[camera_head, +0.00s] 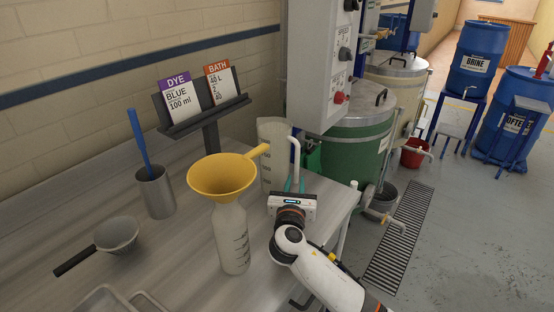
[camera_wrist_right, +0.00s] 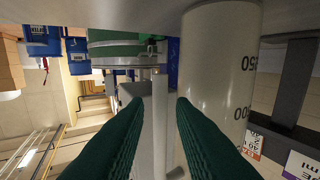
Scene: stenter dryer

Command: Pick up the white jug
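The white jug (camera_head: 273,133) stands on the grey worktop behind the funnel, with its handle (camera_head: 296,165) on the right side. In the right wrist view the jug (camera_wrist_right: 218,75) shows its graduation marks, and the picture is turned upside down. My right gripper (camera_head: 294,184) is at the handle. In the wrist view its two green fingers (camera_wrist_right: 160,105) stand apart on either side of the upright handle, with a gap showing on both sides. The jug's lower part is partly hidden in the head view. My left gripper is not in view.
A bottle (camera_head: 231,238) with a yellow funnel (camera_head: 222,175) stands close left of my right gripper. A metal cup (camera_head: 155,192) with a blue stick, a strainer (camera_head: 117,235) and a card stand (camera_head: 208,118) are further left. A green vat (camera_head: 350,150) stands beyond the worktop's right edge.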

